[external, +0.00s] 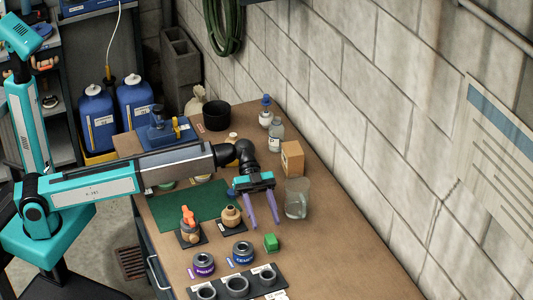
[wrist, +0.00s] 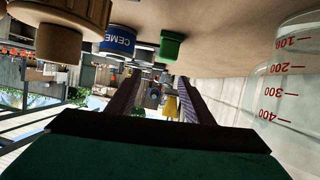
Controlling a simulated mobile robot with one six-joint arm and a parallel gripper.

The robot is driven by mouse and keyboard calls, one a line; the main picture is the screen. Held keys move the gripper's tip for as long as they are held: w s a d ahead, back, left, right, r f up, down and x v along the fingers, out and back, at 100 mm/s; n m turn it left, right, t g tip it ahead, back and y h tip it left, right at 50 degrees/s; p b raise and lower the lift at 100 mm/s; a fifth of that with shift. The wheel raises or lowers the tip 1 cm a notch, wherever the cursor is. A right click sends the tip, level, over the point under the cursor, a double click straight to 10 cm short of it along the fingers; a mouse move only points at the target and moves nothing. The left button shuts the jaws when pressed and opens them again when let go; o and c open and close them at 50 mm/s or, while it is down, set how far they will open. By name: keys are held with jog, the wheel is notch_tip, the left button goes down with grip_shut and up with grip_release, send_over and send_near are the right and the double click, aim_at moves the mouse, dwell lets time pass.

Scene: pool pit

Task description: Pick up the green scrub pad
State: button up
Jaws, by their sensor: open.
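The green scrub pad (external: 271,243) is a small bright green block on the brown bench, right of the dark blue-labelled tin. It also shows in the wrist view (wrist: 171,47), which looks upside down, hanging from the bench surface at the top. My gripper (external: 263,224) is open, with two purple fingers apart and nothing between them. In the external picture its fingertips are just above the pad; their exact height over the bench is hard to tell. In the wrist view the pad lies above the open fingers (wrist: 158,82) and is not between them.
A clear beaker (external: 297,199) stands close on the right, with a cardboard box (external: 292,158) behind it. A blue-labelled tin (external: 243,252) and a purple-labelled tin (external: 204,264) are left of the pad. A dark holder (external: 250,289) with rings is in front. Bench at right is clear.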

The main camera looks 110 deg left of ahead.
aim_at(270, 236)
jog(key=s+a, duration=0.1)
jog(key=a, duration=0.1)
jog(key=s+a, duration=0.1)
jog(key=a, duration=0.1)
jog(key=s+a, duration=0.2)
jog(key=shift+s+a+f, duration=0.1)
jog(key=shift+a+f, duration=0.2)
jog(key=shift+f, duration=0.1)
jog(key=shift+d, duration=0.1)
jog(key=shift+p+x, duration=0.4)
jog(key=shift+x, duration=3.85)
jog(key=x, duration=0.2)
jog(key=p+x, duration=0.1)
jog(key=x, duration=0.1)
jog(key=shift+r, duration=0.2)
jog(key=shift+w+d+f, duration=0.3)
jog(key=shift+w+d, duration=0.15)
jog(key=shift+w, duration=0.05)
